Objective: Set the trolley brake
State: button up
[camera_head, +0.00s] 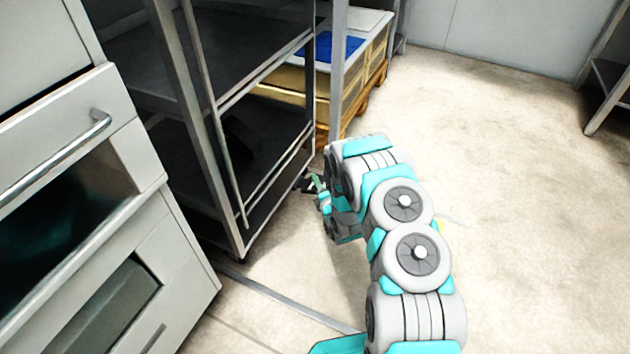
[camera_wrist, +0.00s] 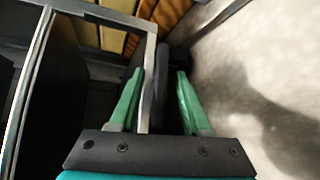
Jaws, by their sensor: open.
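The trolley (camera_head: 206,150) is a grey metal rack with dark shelves, at left of centre in the head view. My gripper (camera_head: 312,184) is low beside the trolley's right-hand end, small and partly hidden by my arm. In the wrist view, its two green fingers (camera_wrist: 158,74) are apart. The trolley's metal frame (camera_wrist: 149,60) runs down by the left finger. A narrow dark piece (camera_wrist: 161,85) shows between the fingers; I cannot tell whether it is the brake or whether a finger touches it. No brake pedal is clearly visible in the head view.
An oven-like cabinet (camera_head: 150,215) with a bar handle stands at the left. Yellowish crates (camera_head: 375,55) stand on a wooden pallet behind the trolley. The pale floor (camera_head: 520,200) to the right is clear. Another metal rack (camera_head: 610,90) stands at the far right.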

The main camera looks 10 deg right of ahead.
jog(key=shift+x, duration=1.5)
jog(key=shift+c, duration=0.4)
grip_shut()
